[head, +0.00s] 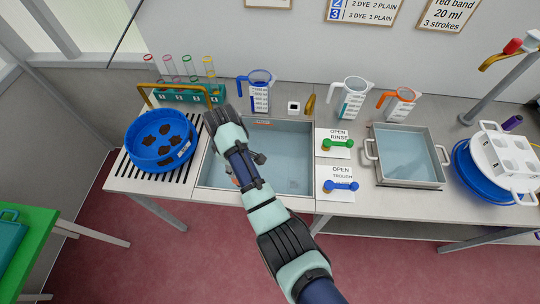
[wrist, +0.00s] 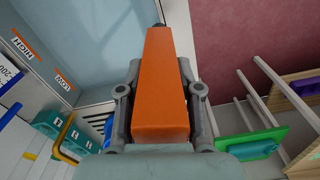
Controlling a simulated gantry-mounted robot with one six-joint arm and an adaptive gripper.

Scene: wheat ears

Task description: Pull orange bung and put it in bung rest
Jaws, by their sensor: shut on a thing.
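The orange bung (wrist: 162,85) is a long tapered block, clamped between the two grey fingers of my gripper (wrist: 160,78) in the wrist view. Its narrow end points away from the camera, with a small dark part at its tip. In the head view a small patch of orange (head: 235,182) shows at the left edge of my arm, over the sink (head: 207,178). My arm hides most of the gripper there. I cannot make out for sure which thing is the bung rest.
A blue tub (head: 160,162) stands on the slatted drainer left of the sink. A teal rack (head: 190,97) with several tubes and a blue-handled jug (head: 260,90) stand behind. Green and blue levers lie right of the sink, then a metal tray (head: 437,181).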

